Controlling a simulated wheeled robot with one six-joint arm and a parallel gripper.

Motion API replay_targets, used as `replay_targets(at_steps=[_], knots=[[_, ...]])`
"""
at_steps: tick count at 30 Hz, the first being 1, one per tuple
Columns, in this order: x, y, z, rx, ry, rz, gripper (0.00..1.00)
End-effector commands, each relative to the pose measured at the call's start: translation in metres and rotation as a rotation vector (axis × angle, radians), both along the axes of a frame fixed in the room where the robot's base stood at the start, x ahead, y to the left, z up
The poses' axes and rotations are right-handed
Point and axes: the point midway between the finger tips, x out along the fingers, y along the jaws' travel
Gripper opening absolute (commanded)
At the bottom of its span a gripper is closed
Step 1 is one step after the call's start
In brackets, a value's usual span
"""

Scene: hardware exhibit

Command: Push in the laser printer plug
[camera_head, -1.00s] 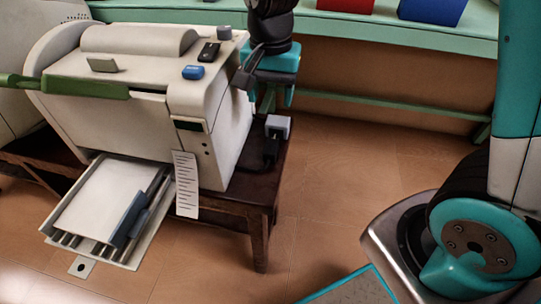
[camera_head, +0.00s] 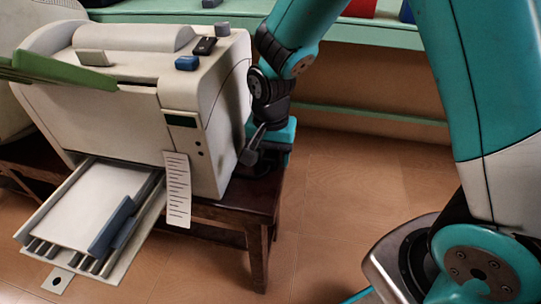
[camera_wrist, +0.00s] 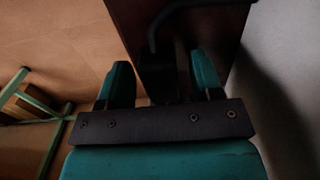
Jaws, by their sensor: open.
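The cream laser printer (camera_head: 120,110) stands on a dark wooden table (camera_head: 262,208). My gripper (camera_head: 266,166) is low beside the printer's right side, just over the table's right end. It hides the spot where a grey block with a dark cord showed earlier. In the wrist view my gripper (camera_wrist: 162,68) has its two teal fingers apart, pointing at the dark table top. A dim dark shape lies between or beyond the fingers; I cannot tell if it is the plug. A thin dark bent cord or bar (camera_wrist: 165,14) shows past the fingertips.
The paper tray (camera_head: 90,210) sticks out at the printer's front, and a printed strip (camera_head: 177,190) hangs at its corner. A green shelf (camera_head: 385,35) runs behind. The tiled floor (camera_head: 345,215) right of the table is clear. The printer's wall is close to my gripper.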

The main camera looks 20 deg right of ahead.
Motion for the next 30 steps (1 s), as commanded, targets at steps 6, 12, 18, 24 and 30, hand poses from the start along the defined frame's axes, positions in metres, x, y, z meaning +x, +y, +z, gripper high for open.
replay_targets(at_steps=[6,12,18,24,30], knots=[[0.000,0.000,0.000,0.000,0.000,0.000,0.50],[0.000,0.000,0.001,0.000,0.000,0.000,0.04],[0.005,-0.004,0.003,-0.001,0.001,-0.002,0.00],[0.027,-0.019,0.004,-0.001,0.001,-0.003,0.00],[0.030,-0.022,0.002,-0.003,-0.005,-0.001,0.00]])
